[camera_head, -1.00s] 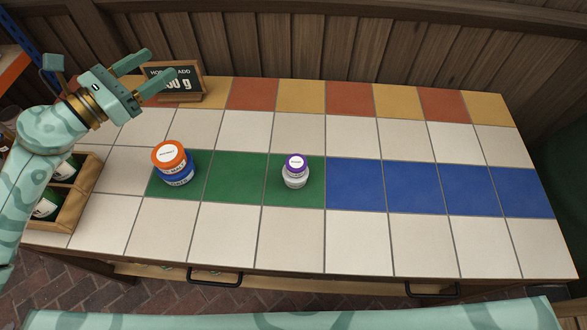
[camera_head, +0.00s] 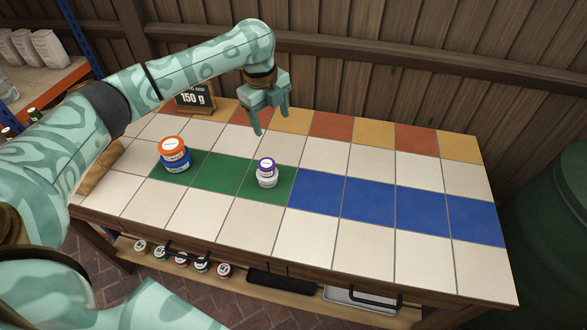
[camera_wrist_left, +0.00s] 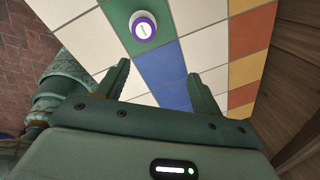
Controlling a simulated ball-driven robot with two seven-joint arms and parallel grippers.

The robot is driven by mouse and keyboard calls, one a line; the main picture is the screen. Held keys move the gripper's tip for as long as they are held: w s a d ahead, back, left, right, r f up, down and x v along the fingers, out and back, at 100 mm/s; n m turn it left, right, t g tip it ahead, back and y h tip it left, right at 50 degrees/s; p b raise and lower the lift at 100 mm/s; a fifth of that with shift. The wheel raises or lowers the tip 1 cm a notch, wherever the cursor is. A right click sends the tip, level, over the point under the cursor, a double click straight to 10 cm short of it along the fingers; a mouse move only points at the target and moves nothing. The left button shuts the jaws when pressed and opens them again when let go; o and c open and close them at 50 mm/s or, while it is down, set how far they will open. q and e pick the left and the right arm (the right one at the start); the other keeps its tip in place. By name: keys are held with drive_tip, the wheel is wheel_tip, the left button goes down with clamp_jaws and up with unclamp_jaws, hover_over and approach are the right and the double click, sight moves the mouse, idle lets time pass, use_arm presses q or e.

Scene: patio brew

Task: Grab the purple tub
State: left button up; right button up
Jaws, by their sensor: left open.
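The purple tub (camera_head: 266,165) is small with a purple lid. It sits on top of a white tub (camera_head: 267,181) on the right end of the green tiles. My left gripper (camera_head: 271,127) is open and empty, pointing down above the tiles behind the purple tub. In the left wrist view the purple tub (camera_wrist_left: 144,27) shows from above, beyond the open fingers (camera_wrist_left: 160,82). It mostly hides the white tub under it there. My right gripper is not in view.
An orange-lidded tub (camera_head: 172,148) stands on a blue tub (camera_head: 176,164) at the left of the green tiles. Several jars (camera_head: 181,259) sit on the shelf below. The blue tiles (camera_head: 368,204) are clear.

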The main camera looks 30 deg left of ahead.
use_arm(q)
drive_tip(key=s+g, duration=0.1)
drive_tip(key=s, duration=0.1)
drive_tip(key=b, duration=0.5)
approach(266, 164)
drive_tip(key=shift+m+y, duration=0.3)
drive_tip(key=f, duration=0.5)
drive_tip(key=shift+s+d+f, duration=0.1)
drive_tip(key=shift+d+f, duration=0.05)
drive_tip(key=shift+d, duration=0.25)
drive_tip(key=shift+f+b, duration=0.55)
drive_tip(key=shift+b, duration=0.1)
drive_tip(key=f+b, duration=0.1)
drive_tip(key=f, duration=0.1)
drive_tip(key=w+f+b, duration=0.1)
drive_tip(key=f, duration=0.1)
drive_tip(key=shift+a+f+b, duration=0.15)
drive_tip(key=shift+f+b, duration=0.05)
drive_tip(key=shift+b, duration=0.2)
drive_tip(key=shift+s+r, duration=0.15)
drive_tip(key=shift+r, duration=0.1)
drive_tip(key=shift+c, duration=0.4)
drive_tip(key=c, duration=0.9)
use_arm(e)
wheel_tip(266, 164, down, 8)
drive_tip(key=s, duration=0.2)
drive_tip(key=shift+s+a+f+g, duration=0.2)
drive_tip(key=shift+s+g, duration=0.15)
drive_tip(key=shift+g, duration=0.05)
